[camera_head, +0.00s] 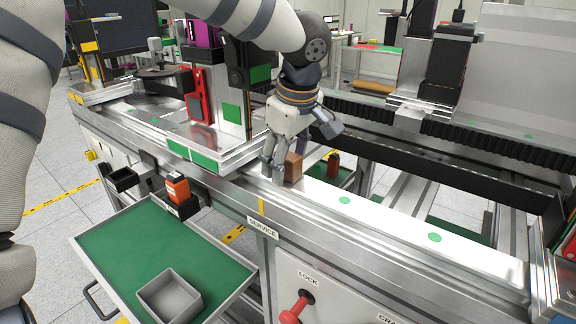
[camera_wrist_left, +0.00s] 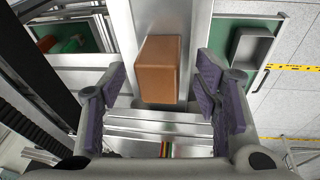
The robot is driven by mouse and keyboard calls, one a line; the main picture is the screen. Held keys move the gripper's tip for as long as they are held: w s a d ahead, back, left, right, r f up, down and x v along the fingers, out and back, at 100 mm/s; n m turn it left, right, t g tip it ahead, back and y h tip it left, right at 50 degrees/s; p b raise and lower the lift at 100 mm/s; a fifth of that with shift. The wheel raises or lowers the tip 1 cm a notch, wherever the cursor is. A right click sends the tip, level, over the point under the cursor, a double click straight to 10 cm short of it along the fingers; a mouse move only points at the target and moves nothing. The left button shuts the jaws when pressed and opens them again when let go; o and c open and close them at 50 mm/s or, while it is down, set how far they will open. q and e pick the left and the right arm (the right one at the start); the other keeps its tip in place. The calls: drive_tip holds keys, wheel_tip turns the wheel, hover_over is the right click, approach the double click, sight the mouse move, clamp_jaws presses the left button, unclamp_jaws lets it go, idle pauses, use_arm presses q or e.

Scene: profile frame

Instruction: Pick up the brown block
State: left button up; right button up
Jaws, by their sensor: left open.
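The brown block (camera_head: 293,167) stands on the bright metal rail of the frame, just right of my left gripper's fingers in the head view. My left gripper (camera_head: 275,172) points down at the rail and is open. In the left wrist view the brown block (camera_wrist_left: 160,68) lies ahead, between the lines of the two open fingers (camera_wrist_left: 163,95), with a gap on both sides. I see no contact. My right gripper is not in view.
A green drawer tray (camera_head: 150,240) with a grey bin (camera_head: 170,297) is at the lower left. An orange-black device (camera_head: 178,188) sits at the frame's front edge. A red-black fixture (camera_head: 197,95) stands left of the gripper. The rail (camera_head: 390,222) to the right is clear.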

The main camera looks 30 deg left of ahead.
use_arm(q)
clamp_jaws()
drive_tip(key=shift+r, duration=0.1)
drive_tip(key=shift+s+r, duration=0.4)
drive_tip(key=shift+r, duration=0.25)
drive_tip(key=s+a, duration=0.1)
drive_tip(key=s, duration=1.6)
drive_tip(key=shift+a, duration=0.2)
drive_tip(key=shift+s, duration=0.1)
